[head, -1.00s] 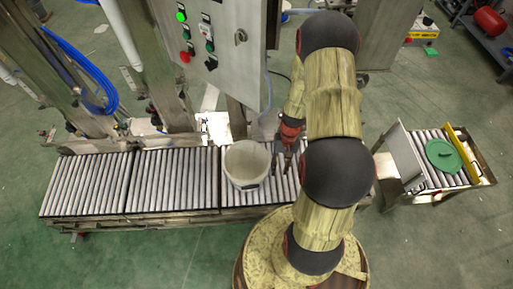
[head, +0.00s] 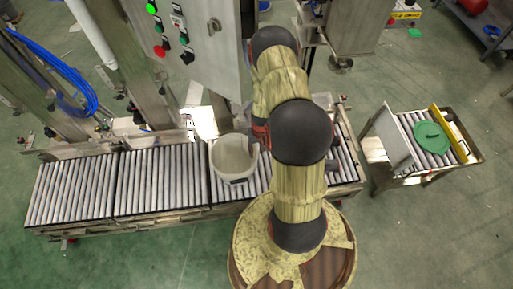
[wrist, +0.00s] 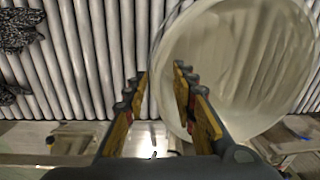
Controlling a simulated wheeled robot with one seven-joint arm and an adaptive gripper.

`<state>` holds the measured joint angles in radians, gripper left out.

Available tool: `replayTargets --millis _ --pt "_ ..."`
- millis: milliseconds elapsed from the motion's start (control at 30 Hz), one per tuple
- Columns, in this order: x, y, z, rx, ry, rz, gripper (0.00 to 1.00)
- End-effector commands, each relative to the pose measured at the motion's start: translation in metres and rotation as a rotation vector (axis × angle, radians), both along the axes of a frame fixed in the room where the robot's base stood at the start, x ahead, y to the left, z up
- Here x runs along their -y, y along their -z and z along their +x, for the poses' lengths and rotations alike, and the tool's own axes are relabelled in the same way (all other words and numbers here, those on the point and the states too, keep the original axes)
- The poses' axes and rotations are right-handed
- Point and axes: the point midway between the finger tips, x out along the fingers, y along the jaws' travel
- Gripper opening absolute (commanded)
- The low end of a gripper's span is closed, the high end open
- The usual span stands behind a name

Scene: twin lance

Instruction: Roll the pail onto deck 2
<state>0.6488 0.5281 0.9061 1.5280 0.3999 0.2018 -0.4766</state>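The pail (head: 234,157) is a white open-topped bucket. It stands upright on the left part of the right-hand roller deck (head: 343,163), close to the seam with the middle roller deck (head: 160,180). No deck numbers are readable. My gripper (wrist: 160,76) is at the pail's right side in the head view, mostly hidden behind my arm. In the wrist view its two fingers are apart, and the pail (wrist: 240,70) fills the right side. The pail's near edge shows between the fingertips, with the right finger over the pail's opening. I cannot tell whether they touch.
A left roller deck (head: 72,190) continues the conveyor and is empty, like the middle one. A control box (head: 195,40) hangs above the conveyor's back side. A separate roller cart (head: 405,125) with a green lid (head: 433,137) stands at the right.

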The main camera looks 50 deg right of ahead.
Motion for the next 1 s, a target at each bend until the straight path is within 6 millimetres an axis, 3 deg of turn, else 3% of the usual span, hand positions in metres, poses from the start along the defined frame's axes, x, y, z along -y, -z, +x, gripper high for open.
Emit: replayTargets --millis 200,567,1000 --pt "-0.001 0.024 0.001 0.0 0.001 0.0 0.27" --pt "-0.002 0.028 0.001 0.001 0.0 -0.001 0.27" --pt "-0.002 0.028 0.001 0.0 0.0 0.0 0.03"
